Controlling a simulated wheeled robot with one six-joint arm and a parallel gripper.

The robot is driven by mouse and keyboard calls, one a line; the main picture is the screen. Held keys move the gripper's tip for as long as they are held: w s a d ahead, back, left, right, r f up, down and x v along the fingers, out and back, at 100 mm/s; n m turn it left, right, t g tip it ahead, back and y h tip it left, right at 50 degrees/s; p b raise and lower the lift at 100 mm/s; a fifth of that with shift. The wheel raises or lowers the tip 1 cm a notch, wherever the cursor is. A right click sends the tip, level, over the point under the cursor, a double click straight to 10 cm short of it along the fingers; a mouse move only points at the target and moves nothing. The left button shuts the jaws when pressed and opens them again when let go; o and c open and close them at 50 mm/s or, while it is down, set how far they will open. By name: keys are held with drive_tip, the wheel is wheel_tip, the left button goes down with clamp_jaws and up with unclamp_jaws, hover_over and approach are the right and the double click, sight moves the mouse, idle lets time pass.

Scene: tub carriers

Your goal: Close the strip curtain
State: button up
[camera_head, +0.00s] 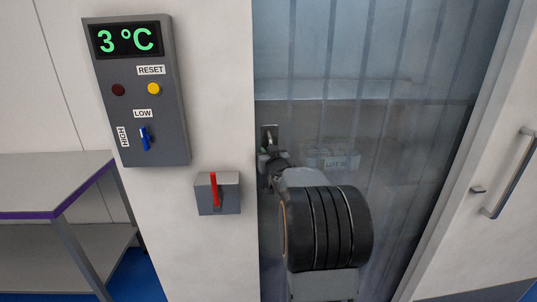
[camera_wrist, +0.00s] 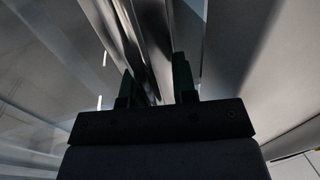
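The strip curtain (camera_head: 345,55) is a set of clear, bluish hanging strips. In the head view it spans the doorway from the left frame to near the dark gap at the right. A small grey plate (camera_head: 269,133) shows at its left edge, close to the doorway's left side. My gripper (camera_head: 268,166) is at this edge, just below the plate, and is partly hidden by my arm. In the wrist view my gripper's two dark fingers (camera_wrist: 156,85) stand apart, with grey folded strips (camera_wrist: 138,45) running down between them. Whether the fingers press on the strips is too dark to tell.
A grey control panel (camera_head: 143,110) reading 3 °C and a box with a red lever (camera_head: 214,190) are on the white wall left of the doorway. A shelved table (camera_head: 60,175) stands far left. A white door (camera_head: 480,235) with a handle is at the right.

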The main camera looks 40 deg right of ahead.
drive_tip(key=b+v, duration=0.1)
drive_tip(key=v, duration=1.3)
idle(0.4)
drive_tip(key=s+f+m+g, duration=0.2)
drive_tip(key=s+f+g, duration=0.4)
drive_tip(key=f+g, duration=0.4)
drive_tip(key=s+a+f+n+g+y+p, duration=0.1)
drive_tip(key=s+a+n+y, duration=0.2)
drive_tip(key=a, duration=0.8)
drive_tip(key=s+a+f+n+g+y, duration=0.1)
drive_tip(key=s+a+n+g+y, duration=0.1)
drive_tip(key=a, duration=1)
drive_tip(key=shift+s+f+n+y+p, duration=0.3)
drive_tip(key=shift+s+n+y, duration=0.2)
drive_tip(key=shift+s, duration=0.75)
drive_tip(key=shift+d, duration=0.1)
